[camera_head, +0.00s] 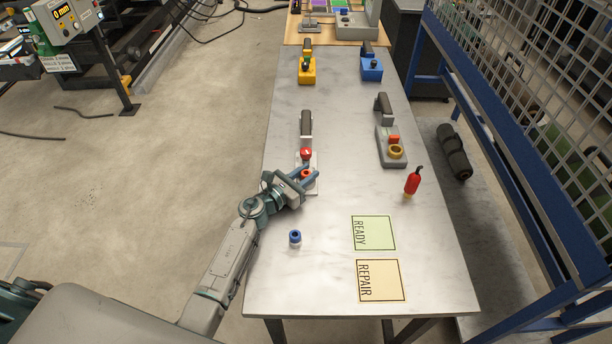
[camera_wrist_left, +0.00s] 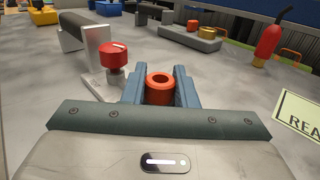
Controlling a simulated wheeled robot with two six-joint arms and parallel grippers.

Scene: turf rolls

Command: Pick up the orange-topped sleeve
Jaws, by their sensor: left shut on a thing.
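The orange-topped sleeve (camera_head: 306,174) is a short ring-like piece with a hole in its top. It also shows in the left wrist view (camera_wrist_left: 160,87), upright between the two blue fingers. My left gripper (camera_head: 308,175) is shut on it, with one finger on each side. The gripper is low over the near end of a pale base plate (camera_head: 312,190). The sleeve's lower part is hidden by the gripper, so I cannot tell whether it touches the plate. My right gripper is not in view.
A red knob (camera_head: 306,153) and a grey-handled block (camera_head: 306,122) stand just beyond the sleeve. A blue-topped sleeve (camera_head: 295,239) stands nearer. READY (camera_head: 374,240) and REPAIR (camera_head: 393,280) cards lie on the table. A red bottle-shaped object (camera_head: 413,182) and grey fixture (camera_head: 388,160) are to the right.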

